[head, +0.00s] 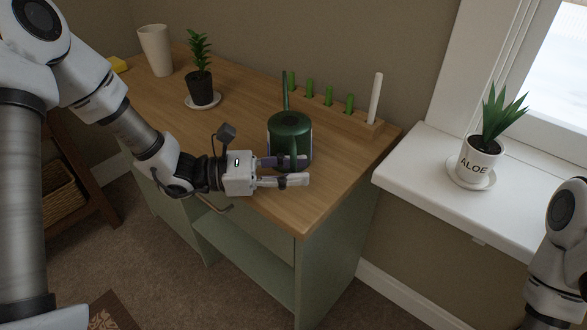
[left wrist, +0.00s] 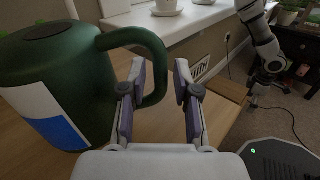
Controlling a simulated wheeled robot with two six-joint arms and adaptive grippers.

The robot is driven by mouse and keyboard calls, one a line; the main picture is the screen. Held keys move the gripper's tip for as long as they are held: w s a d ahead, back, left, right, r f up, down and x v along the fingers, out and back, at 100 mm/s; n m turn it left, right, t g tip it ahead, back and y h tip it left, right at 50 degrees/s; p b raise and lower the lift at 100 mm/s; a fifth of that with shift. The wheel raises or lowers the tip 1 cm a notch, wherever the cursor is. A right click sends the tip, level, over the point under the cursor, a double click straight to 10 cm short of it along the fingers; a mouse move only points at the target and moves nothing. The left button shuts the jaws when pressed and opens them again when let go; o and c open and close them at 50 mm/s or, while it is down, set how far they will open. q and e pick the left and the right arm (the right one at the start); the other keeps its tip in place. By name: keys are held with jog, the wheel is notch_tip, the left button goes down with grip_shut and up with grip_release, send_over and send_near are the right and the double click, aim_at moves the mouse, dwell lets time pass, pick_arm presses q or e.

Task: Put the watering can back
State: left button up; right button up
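The dark green watering can (head: 290,133) stands upright on the wooden cabinet top (head: 230,100), near its right end. Its spout rises toward the wall, and a white and blue label (left wrist: 48,115) shows in the left wrist view. My left gripper (head: 305,172) is at the can's near side. In the left wrist view its two fingers (left wrist: 160,90) are spread, with the can's looped handle (left wrist: 158,62) between them. The left finger reaches by the loop's opening, and the right finger looks apart from the handle. My right arm shows at the right edge of the head view; its gripper is too unclear to judge.
A potted plant (head: 202,88) and a white cup (head: 156,50) stand to the left. An aloe pot (head: 475,162) sits on the white windowsill (head: 420,180). The cabinet's front right corner is clear.

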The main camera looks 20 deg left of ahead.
pick_arm(q)
jog(key=shift+r, duration=0.3)
jog(key=shift+s+a, duration=0.1)
jog(key=shift+a, duration=0.15)
jog(key=p+v, duration=0.5)
jog(key=v, duration=0.6)
jog(key=shift+a, duration=0.25)
jog(key=shift+s+f, duration=0.1)
